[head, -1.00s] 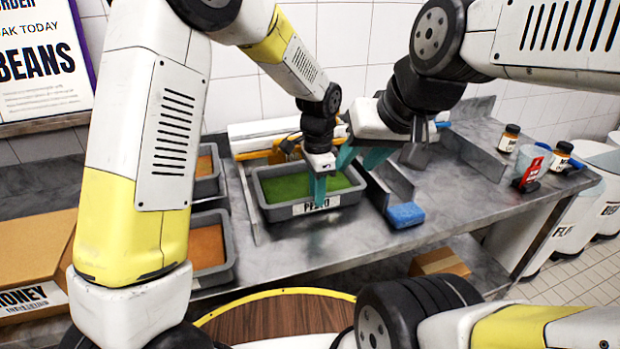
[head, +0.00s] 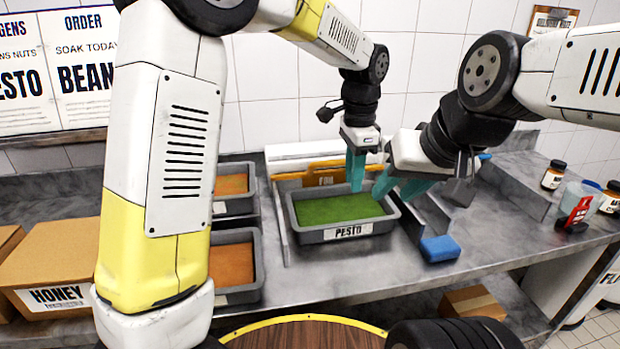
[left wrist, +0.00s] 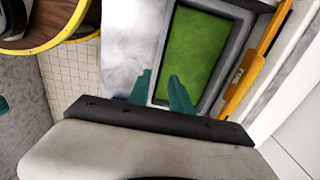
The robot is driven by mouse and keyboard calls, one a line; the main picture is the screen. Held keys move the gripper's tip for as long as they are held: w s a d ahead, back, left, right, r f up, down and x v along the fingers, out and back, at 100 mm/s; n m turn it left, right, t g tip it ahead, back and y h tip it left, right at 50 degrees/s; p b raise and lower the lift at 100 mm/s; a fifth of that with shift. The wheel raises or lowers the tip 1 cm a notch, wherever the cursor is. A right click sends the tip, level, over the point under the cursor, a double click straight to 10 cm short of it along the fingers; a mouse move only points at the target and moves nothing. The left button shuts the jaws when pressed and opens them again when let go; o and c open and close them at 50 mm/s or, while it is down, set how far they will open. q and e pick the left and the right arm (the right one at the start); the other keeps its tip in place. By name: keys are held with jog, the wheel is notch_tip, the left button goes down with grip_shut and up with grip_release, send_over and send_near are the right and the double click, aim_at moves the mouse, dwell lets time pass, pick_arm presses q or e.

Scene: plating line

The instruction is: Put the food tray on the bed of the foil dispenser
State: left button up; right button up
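The food tray (head: 305,237) is a grey rectangular tray with green pesto and a "PESTO" label on its front. It sits on the bed of the foil dispenser (head: 283,222), in front of an orange bar and a white roll. My left gripper (head: 356,185) is above the tray's far right part, its teal fingers a little apart and holding nothing that I can see. In the left wrist view the tray (left wrist: 212,60) lies beyond the open left fingers (left wrist: 160,88). My right gripper (head: 383,192) is at the tray's right end; its fingers overlap and the gap is unclear.
Two trays of orange food (head: 232,262) stand left of the dispenser. A blue sponge (head: 440,248) lies to the right, near a metal divider. Jars (head: 554,175) and a red-labelled cup (head: 577,210) stand further right. A honey box (head: 55,265) is at the left.

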pick_arm(q)
jog(key=s+a+r+n+t+h, duration=0.15)
jog(key=s+a+r+n, duration=0.3)
jog(key=a, duration=0.55)
jog(key=s+a+r+n+t+h, duration=0.1)
jog(key=s+a+r+n+t, duration=0.1)
jog(key=s+a+r+n, duration=0.5)
jog(key=s+a+f+n+t, duration=0.2)
jog(key=s+a+f+n, duration=0.1)
jog(key=a, duration=0.4)
jog(key=s+f, duration=0.1)
jog(key=s, duration=0.1)
jog(key=shift+s+a+n, duration=0.2)
jog(key=shift+s+n, duration=0.1)
jog(key=shift+n, duration=0.05)
